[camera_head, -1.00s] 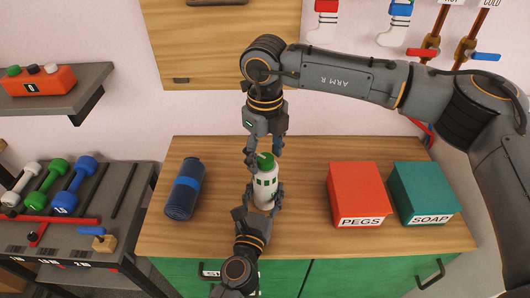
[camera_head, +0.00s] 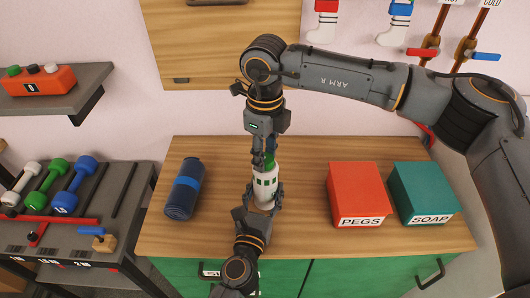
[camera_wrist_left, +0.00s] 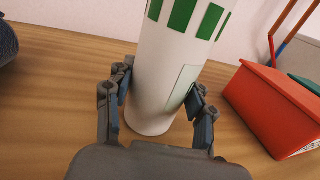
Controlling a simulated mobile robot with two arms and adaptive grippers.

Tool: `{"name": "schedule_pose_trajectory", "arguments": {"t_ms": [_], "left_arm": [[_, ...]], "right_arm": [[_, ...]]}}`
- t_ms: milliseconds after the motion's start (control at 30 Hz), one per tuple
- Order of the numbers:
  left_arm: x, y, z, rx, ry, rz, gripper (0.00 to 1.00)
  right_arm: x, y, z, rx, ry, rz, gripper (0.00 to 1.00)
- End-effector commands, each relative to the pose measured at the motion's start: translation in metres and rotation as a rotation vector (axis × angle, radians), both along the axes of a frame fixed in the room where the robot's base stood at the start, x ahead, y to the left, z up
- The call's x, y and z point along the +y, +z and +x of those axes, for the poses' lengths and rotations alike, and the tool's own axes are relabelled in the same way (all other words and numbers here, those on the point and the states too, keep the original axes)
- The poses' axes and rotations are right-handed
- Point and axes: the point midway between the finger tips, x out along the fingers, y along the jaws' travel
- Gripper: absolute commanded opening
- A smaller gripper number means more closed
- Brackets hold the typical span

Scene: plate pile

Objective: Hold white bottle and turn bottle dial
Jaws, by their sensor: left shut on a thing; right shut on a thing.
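The white bottle (camera_head: 265,186) with green squares stands upright on the wooden counter. Its green dial (camera_head: 270,160) is on top, partly hidden by my right gripper. My left gripper (camera_head: 264,204) is shut around the lower part of the bottle, coming from the front. In the left wrist view its two fingers (camera_wrist_left: 160,105) lie on either side of the white bottle body (camera_wrist_left: 165,75). My right gripper (camera_head: 267,158) reaches down from above and is shut on the green dial. The dial does not show in the left wrist view.
A red PEGS box (camera_head: 356,190) and a teal SOAP box (camera_head: 424,190) stand to the right on the counter (camera_head: 310,240). A rolled blue towel (camera_head: 185,190) lies to the left. Counter on both sides of the bottle is clear. Dumbbells (camera_head: 75,183) rest on a rack further left.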

Motion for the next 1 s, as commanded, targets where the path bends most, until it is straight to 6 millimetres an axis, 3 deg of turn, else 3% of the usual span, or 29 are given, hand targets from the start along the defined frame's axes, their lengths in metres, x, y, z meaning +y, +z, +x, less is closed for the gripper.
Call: {"name": "schedule_pose_trajectory", "arguments": {"t_ms": [33,67,167,567,667,1000], "left_arm": [[0.0,0.0,0.0,0.0,-0.001,0.0,0.04],[0.0,0.0,0.0,0.0,-0.001,0.0,0.04],[0.0,0.0,0.0,0.0,-0.001,-0.001,0.04],[0.0,0.0,0.0,0.0,-0.001,0.0,0.04],[0.0,0.0,0.0,0.0,-0.001,0.0,0.04],[0.0,0.0,0.0,0.0,0.0,0.0,0.04]], "right_arm": [[0.0,0.0,0.0,-0.001,0.001,-0.001,0.03],[0.0,0.0,0.0,-0.001,0.0,-0.001,0.37],[0.0,0.0,0.0,-0.001,0.0,-0.001,0.57],[0.0,0.006,0.001,-0.002,-0.002,0.001,0.58],[0.0,0.019,0.001,-0.002,-0.001,0.001,0.58],[0.0,0.089,0.001,-0.003,-0.001,0.002,0.58]]}}
